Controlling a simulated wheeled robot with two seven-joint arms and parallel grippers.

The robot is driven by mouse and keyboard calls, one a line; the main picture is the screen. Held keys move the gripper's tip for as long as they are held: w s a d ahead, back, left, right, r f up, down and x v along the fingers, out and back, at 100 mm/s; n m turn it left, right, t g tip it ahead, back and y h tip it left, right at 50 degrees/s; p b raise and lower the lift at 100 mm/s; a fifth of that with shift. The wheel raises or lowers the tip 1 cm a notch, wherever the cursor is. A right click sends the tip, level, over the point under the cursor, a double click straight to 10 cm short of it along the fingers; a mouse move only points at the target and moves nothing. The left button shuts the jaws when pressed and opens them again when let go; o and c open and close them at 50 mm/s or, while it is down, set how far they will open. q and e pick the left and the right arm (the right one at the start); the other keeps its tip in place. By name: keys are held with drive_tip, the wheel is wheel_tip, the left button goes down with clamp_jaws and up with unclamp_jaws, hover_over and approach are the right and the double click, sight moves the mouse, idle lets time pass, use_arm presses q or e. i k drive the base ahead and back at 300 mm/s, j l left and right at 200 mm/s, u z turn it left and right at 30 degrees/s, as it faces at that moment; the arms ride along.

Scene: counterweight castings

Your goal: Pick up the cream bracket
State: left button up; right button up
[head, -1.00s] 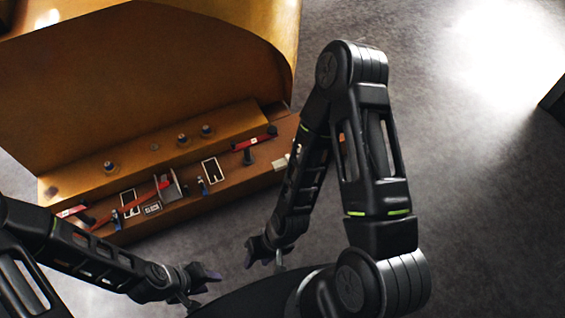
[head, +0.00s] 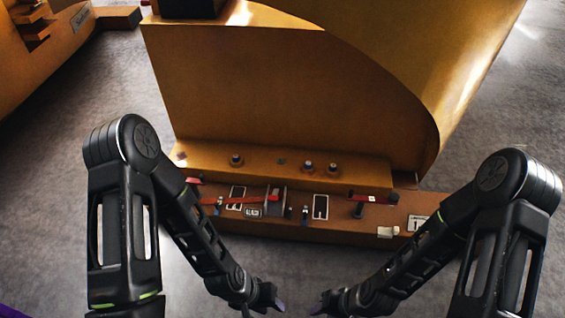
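The cream bracket (head: 387,232) is a small pale block-like piece. It lies near the front edge of the brown ledge (head: 340,233), right of the middle in the head view. My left gripper (head: 262,303) is low in the view, left of the bracket and well apart from it. Its fingers look spread and empty. My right gripper (head: 328,304) is also low, nearer the bracket but apart from it, and looks open and empty. The lower parts of both grippers run close to the bottom edge of the picture.
The ledge carries a red-handled lever (head: 240,199), another red bar (head: 372,198), a black-framed white plate (head: 320,207), and a white label (head: 418,222). Several round knobs stand on the step behind. A large yellow casting (head: 290,90) rises behind. Grey floor lies open either side.

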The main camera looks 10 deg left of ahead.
sight(386, 232)
drive_tip(key=i+l, duration=0.2)
drive_tip(key=i, duration=0.2)
drive_tip(key=i+l, duration=0.2)
drive_tip(key=i, duration=0.2)
drive_tip(key=i+l, duration=0.15)
drive_tip(key=i, duration=0.25)
